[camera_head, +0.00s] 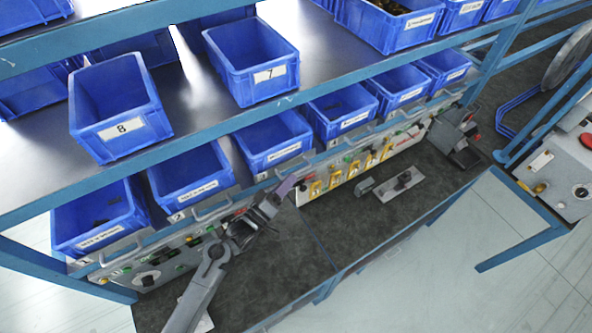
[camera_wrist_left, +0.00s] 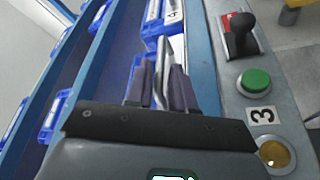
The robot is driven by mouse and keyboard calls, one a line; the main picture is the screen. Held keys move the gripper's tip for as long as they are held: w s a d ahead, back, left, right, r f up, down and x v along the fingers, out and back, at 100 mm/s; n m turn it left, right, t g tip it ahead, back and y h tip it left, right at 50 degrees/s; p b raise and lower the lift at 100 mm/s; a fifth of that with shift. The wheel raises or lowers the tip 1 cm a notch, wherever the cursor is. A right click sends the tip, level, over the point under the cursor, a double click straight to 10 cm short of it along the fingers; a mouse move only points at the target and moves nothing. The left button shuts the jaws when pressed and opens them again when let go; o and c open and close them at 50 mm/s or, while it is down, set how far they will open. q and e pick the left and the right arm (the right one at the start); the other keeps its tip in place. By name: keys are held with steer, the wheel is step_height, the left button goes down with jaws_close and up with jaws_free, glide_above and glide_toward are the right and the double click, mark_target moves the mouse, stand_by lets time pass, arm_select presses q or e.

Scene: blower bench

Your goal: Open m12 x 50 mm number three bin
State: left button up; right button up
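The number three bin (camera_head: 272,140) is the third blue bin from the left in the lower row of the head view, with a white label too small to read. My left gripper (camera_head: 274,196) is in front of and below it, by the row of metal handles. In the left wrist view, my left gripper (camera_wrist_left: 161,85) has its fingers apart, with a thin metal handle (camera_wrist_left: 160,72) between them. Gaps seem to show beside the bar. The gripper body hides the handle's near end.
Bins 1 (camera_head: 98,218) and 2 (camera_head: 190,178) are to the left. Bins 8 (camera_head: 120,108) and 7 (camera_head: 252,60) stand on the upper shelf. The control panel in the wrist view carries a black lever (camera_wrist_left: 240,35) and a green button (camera_wrist_left: 254,80). A worktop (camera_head: 345,225) lies below.

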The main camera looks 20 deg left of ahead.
mark_target(296, 171)
arm_select(q)
steer(key=shift+x, duration=2.15)
steer(key=shift+c, duration=0.4)
jaws_close()
